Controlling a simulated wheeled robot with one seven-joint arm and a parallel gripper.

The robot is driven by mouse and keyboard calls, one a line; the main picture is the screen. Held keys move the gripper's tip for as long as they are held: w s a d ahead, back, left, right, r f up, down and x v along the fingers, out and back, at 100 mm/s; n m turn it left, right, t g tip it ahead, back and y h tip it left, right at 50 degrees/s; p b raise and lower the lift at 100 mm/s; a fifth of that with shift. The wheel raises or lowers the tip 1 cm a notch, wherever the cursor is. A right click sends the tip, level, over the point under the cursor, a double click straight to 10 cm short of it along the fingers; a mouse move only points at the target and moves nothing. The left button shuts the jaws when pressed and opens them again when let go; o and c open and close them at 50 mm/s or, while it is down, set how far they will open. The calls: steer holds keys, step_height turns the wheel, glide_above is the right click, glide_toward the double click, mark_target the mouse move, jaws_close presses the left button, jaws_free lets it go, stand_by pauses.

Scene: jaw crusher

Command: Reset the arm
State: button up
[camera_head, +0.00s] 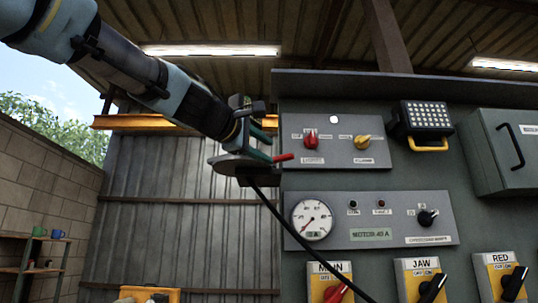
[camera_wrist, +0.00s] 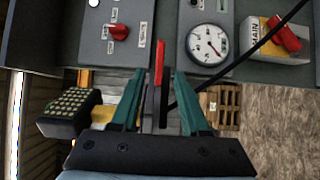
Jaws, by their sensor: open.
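My gripper (camera_head: 266,142) is at the end of my arm, which reaches in from the upper left of the head view. It is left of the control panel's upper plate. In the wrist view its two teal fingers (camera_wrist: 158,90) stand apart. A grey bar with a red handle (camera_wrist: 158,62) shows between them, with gaps on both sides. The red handle (camera_head: 284,158) points right in the head view. I cannot tell what it is fixed to or whether a finger touches it.
A black cable (camera_head: 305,240) slants down right from near my gripper across the panel. The panel carries a red knob (camera_head: 311,142), a yellow knob (camera_head: 363,142) and a gauge (camera_head: 312,220). A lamp-like box (camera_wrist: 70,113) shows left in the wrist view. A shelf (camera_head: 30,240) stands far left.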

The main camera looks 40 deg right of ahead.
stand_by(0.4)
steer(key=w+a+f+t+y, duration=0.1)
steer(key=w+a+f+y, duration=0.45)
steer(key=f, duration=0.65)
steer(key=w+a+f+m+y, duration=0.1)
steer(key=w+a+f+y, duration=0.1)
steer(key=w+a+f, duration=0.85)
steer(key=w+a+f+t+y, duration=0.1)
steer(key=w+a+f+y, duration=0.25)
steer(key=f, duration=1.15)
steer(key=s+a+f+m+g+y, duration=0.1)
steer(key=s+a+f+g+y, duration=0.15)
steer(key=a+f, duration=1)
steer(key=s+a+f+m+g+y, duration=0.2)
steer(key=s+a+f+g+y, duration=0.1)
steer(key=s+a+f, duration=0.6)
steer(key=a+f, duration=0.3)
steer(key=a, duration=0.1)
steer(key=shift+y, duration=0.35)
steer(key=shift+r, duration=0.1)
